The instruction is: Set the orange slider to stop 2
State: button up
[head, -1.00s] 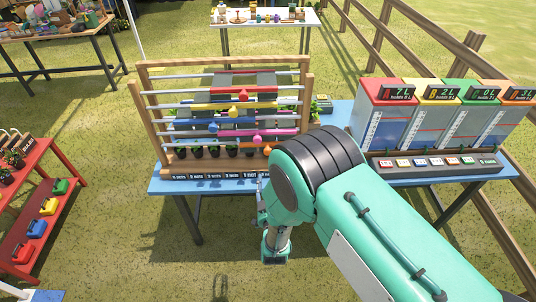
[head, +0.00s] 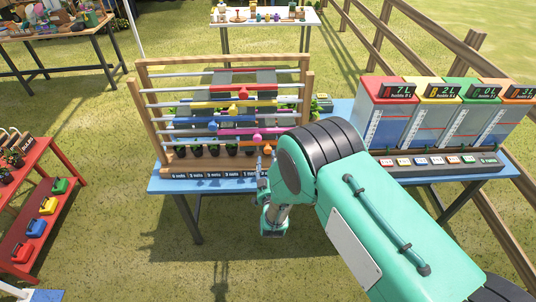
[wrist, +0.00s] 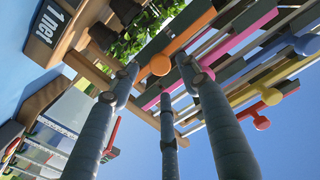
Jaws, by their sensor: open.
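The orange slider shows in the wrist view as an orange bar (wrist: 197,27) with a round orange knob (wrist: 160,65). In the head view its knob (head: 267,150) is on the lowest rail, toward the right, partly behind my arm. My gripper (head: 264,178) is in front of the rack's lower right part. In the wrist view my gripper's fingers (wrist: 160,78) are spread open and empty. The orange knob appears between the two upper fingertips, seemingly beyond them; contact cannot be told. Stop markings for the slider are not readable.
The wooden rack (head: 149,110) carries other sliders above, including a pink one (head: 280,131) close to the orange one. Plants stand behind the lowest rail. A row of net labels (head: 205,174) runs along the blue table (head: 170,187). Coloured measuring tanks (head: 405,115) stand right.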

aim_at(268, 152)
jog(key=shift+w, duration=2.6)
jog(key=shift+c, duration=0.5)
grip_shut()
